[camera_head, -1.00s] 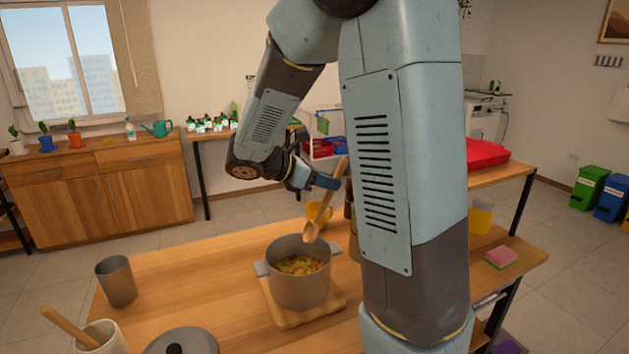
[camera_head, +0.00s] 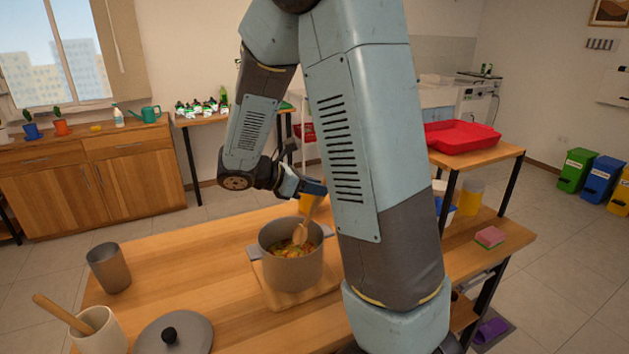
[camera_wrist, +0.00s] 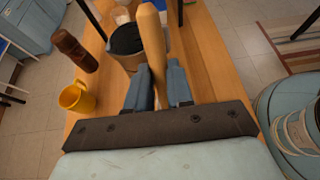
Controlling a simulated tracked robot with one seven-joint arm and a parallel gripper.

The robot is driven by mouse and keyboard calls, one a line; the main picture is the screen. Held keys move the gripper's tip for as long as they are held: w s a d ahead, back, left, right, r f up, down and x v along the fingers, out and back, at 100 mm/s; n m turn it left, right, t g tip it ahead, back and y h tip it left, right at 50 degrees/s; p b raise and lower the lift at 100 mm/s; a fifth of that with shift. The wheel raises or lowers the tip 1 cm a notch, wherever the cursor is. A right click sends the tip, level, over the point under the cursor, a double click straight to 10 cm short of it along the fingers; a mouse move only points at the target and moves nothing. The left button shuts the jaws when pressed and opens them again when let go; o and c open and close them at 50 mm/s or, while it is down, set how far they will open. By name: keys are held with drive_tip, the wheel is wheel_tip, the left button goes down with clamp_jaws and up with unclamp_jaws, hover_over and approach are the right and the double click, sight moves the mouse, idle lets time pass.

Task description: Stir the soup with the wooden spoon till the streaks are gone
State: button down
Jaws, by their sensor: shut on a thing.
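A grey pot (camera_head: 290,268) with two side handles stands on a wooden board (camera_head: 268,292) on the table. Chunky orange and green soup (camera_head: 283,249) shows inside it. My gripper (camera_head: 312,188) is behind and above the pot, shut on the wooden spoon (camera_head: 311,214). The spoon tilts down to the left, its bowl inside the pot at the soup. In the wrist view the spoon's handle (camera_wrist: 151,40) stands between my fingers (camera_wrist: 157,88), and the pot (camera_wrist: 127,60) lies beyond it. I cannot tell whether streaks are in the soup.
A pot lid (camera_head: 174,334), a grey cup (camera_head: 108,268) and a white crock (camera_head: 101,330) with a wooden handle are on the table's left. A pink sponge (camera_head: 489,237) lies at right.

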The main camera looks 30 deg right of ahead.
sight(304, 222)
drive_tip(key=shift+a+f, duration=0.55)
drive_tip(key=shift+f, duration=0.6)
drive_tip(key=shift+a+f, duration=0.6)
drive_tip(key=shift+f, duration=0.6)
drive_tip(key=shift+a+f, duration=0.55)
drive_tip(key=shift+f, duration=0.6)
drive_tip(key=shift+a, duration=0.15)
